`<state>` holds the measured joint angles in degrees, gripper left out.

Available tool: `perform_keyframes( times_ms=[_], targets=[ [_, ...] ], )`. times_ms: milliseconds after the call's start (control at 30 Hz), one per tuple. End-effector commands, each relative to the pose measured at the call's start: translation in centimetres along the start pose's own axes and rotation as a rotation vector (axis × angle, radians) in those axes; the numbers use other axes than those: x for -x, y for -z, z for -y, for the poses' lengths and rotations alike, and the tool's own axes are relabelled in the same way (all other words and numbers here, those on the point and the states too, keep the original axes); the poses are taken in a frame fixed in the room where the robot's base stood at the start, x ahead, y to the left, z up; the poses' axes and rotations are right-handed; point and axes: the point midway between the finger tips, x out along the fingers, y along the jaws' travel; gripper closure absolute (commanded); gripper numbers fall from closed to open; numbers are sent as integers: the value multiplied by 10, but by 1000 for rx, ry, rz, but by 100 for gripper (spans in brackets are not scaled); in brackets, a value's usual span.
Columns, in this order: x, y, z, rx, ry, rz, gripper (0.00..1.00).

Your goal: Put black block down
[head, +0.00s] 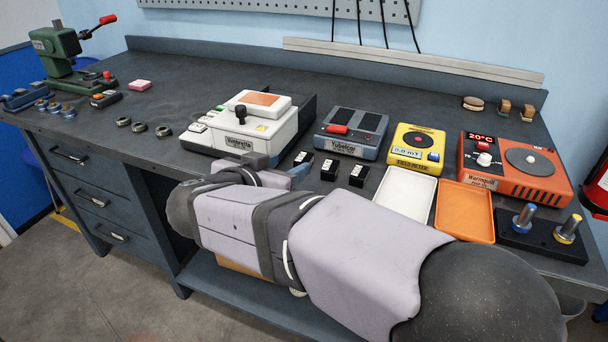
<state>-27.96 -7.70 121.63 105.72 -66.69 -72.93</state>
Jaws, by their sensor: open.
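Three small black blocks with white labelled faces stand in a loose row on the dark bench top: a left one (303,158), a middle one (329,171) and a right one (358,176). I cannot tell which of them the task means. My gripper (293,170) is at the far end of my arm, low over the bench in front of the white Vimbrella device. It is open and looks close beside the left block. Its fingertips are largely hidden behind my wrist, so I cannot tell whether they touch that block.
Behind the blocks stand the white Vimbrella device (238,141), a grey Tubelcar unit (350,146), a yellow field meter (417,147) and an orange warm plate (515,181). A white tray (405,193) and an orange tray (465,212) lie to the right. Dark rings (139,127) lie left.

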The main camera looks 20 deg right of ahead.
Motion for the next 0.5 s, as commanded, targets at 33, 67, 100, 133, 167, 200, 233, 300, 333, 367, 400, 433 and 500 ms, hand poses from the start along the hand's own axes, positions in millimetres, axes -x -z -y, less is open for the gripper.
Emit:
perform_keyframes(
  times_ms=[33, 67, 100, 133, 167, 200, 233, 300, 333, 367, 400, 433, 500],
  targets=[
    [-1, -1, 0, -3, 5, -2, 55],
    [-1, -1, 0, -4, 7, -3, 55],
    [-1, 0, 0, -4, 9, -3, 55],
    [-1, 0, 0, -2, 10, -4, 55],
    [-1, 0, 0, -2, 10, -5, 55],
    [-1, 0, 0, -1, 11, -5, 55],
    [-2, 0, 0, -1, 11, -6, 55],
    [-4, 0, 0, -1, 9, -6, 55],
    [-6, 0, -1, -1, 8, -6, 55],
    [-9, 0, -1, -1, 7, -6, 55],
    [-12, 0, -1, -1, 7, -6, 55],
    [-15, 0, -1, -1, 7, -6, 55],
    [-20, 0, -1, -1, 7, -6, 55]
  ],
)
